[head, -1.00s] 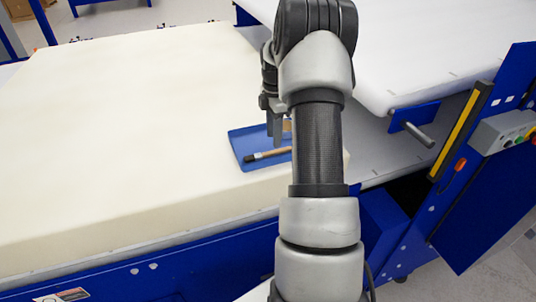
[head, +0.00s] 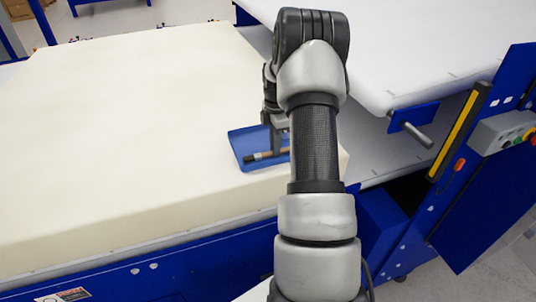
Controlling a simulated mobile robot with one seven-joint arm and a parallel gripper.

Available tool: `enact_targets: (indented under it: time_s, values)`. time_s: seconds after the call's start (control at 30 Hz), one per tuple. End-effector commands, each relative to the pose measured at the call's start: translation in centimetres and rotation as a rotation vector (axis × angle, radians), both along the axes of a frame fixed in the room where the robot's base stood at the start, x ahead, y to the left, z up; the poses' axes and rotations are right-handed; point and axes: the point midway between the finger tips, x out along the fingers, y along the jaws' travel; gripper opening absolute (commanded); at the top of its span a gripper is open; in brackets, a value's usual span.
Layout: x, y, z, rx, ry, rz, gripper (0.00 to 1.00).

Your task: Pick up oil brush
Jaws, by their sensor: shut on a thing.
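The oil brush (head: 258,156) has a dark end at the left and a wooden handle running right. It lies at the front of a blue tray (head: 240,140) on the cream foam block. My gripper (head: 280,150) is down at the tray and shut on the brush's handle. The right part of the handle and the right side of the tray are hidden behind my arm. I cannot tell whether the brush is clear of the tray floor.
The large foam block (head: 130,130) fills the left, its top bare apart from the tray. A white padded surface (head: 430,50) stands at the right, with a metal rod (head: 418,134) below its edge. A blue panel with a control box (head: 500,132) is at the far right.

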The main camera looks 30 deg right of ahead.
Motion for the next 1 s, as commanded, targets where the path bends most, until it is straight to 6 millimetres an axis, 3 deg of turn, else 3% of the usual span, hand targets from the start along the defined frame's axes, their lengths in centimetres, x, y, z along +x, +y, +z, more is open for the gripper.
enact_targets:
  time_s: [0.27, 0.7, 1.0]
  values:
    - [0.1, -0.1, 1.0, -0.002, -0.003, 0.000, 0.00]
    - [0.1, 0.0, 9.0, -0.002, -0.004, 0.000, 0.00]
    - [0.0, 0.0, 10.1, 0.000, 0.000, 0.000, 0.00]
